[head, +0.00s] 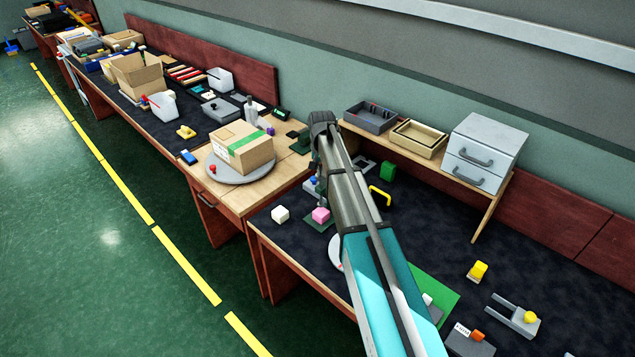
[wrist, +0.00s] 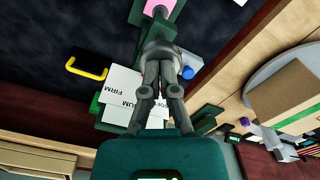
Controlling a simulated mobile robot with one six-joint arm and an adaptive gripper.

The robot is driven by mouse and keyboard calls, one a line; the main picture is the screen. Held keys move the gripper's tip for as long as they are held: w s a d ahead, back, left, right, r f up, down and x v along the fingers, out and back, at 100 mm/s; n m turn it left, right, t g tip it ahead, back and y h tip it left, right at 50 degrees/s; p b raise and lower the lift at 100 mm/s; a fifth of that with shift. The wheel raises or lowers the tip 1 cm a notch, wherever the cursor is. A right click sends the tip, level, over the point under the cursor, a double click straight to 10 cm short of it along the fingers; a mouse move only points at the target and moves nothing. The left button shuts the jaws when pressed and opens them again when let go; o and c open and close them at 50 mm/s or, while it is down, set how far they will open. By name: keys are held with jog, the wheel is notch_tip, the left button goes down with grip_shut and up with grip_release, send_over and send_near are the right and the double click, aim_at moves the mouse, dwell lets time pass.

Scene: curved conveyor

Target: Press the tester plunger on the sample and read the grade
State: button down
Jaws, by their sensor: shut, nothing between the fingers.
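My gripper (wrist: 163,62) is shut, with nothing seen between its fingers; in the head view my arm mostly hides it. A pink sample block (head: 321,215) sits on a dark green base on the near table; its edge shows at the top of the wrist view (wrist: 158,6). A blue knob (wrist: 187,73) is just right of my fingers; a blue part (head: 310,184) also shows above the pink block in the head view. I cannot tell whether my fingers touch the tester. White cards (wrist: 120,84) reading "FIRM" and partly "UM" lie left of my fingers, partly covered.
A white cube (head: 280,214) stands left of the pink block. A yellow handle (head: 380,195) and a green block (head: 388,171) are to the right. A shelf with trays and a grey drawer unit (head: 484,150) stands behind. A cardboard box (head: 242,147) sits on a turntable at left.

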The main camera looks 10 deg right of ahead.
aim_at(321, 178)
jog(key=shift+f+b, duration=1.7)
jog(key=shift+f, duration=0.15)
jog(key=shift+r, duration=0.15)
dwell(0.5)
notch_tip(321, 178, up, 9)
jog(key=p, duration=0.9)
dwell(0.6)
jog(key=shift+s+f, duration=0.2)
jog(key=shift+s, duration=0.05)
jog(key=s+a+n+b, duration=0.1)
jog(key=s+n, duration=0.3)
jog(key=s, duration=2.4)
jog(key=shift+s+f+n, duration=0.25)
jog(key=shift+f+n, duration=0.15)
jog(key=shift+f, duration=0.05)
